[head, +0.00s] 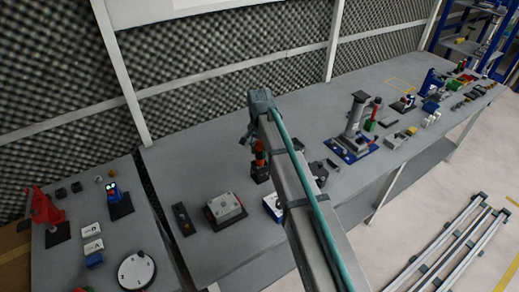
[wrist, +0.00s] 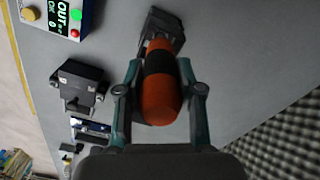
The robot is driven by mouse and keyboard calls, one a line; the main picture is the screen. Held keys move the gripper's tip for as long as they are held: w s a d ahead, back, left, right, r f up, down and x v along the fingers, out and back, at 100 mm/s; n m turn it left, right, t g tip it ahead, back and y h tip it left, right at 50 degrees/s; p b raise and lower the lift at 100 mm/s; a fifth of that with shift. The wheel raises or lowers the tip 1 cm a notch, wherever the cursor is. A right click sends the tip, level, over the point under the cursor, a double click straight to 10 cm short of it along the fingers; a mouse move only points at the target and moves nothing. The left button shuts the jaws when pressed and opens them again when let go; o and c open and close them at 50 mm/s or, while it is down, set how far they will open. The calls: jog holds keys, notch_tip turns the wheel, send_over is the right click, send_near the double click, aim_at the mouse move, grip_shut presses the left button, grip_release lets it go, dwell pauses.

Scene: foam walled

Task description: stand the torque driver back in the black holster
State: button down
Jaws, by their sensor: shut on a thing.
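The torque driver (wrist: 160,85) has an orange handle with a black band. In the wrist view it stands between the fingers of my gripper (wrist: 158,66), which is shut on it. In the head view the driver (head: 259,156) shows red-orange and black below the end of my arm, roughly upright. The black holster (wrist: 166,24) shows just beyond the driver in the wrist view, partly hidden by it. In the head view a dark shape below the driver appears to be the holster (head: 260,174). I cannot tell whether the driver's lower end is inside it.
A display box (wrist: 60,14) with coloured buttons and a dark block with side knobs (wrist: 78,86) stand left in the wrist view. In the head view, a grey block (head: 225,208) and a dark plate (head: 183,218) lie left of the driver. Bench behind is clear.

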jog(key=shift+f+b, duration=0.35)
jog(key=shift+f, duration=0.55)
jog(key=c, duration=0.7)
grip_release()
jog(key=shift+o, duration=0.2)
jog(key=shift+r, duration=0.15)
notch_tip(320, 180, up, 12)
jog(key=shift+f, duration=0.1)
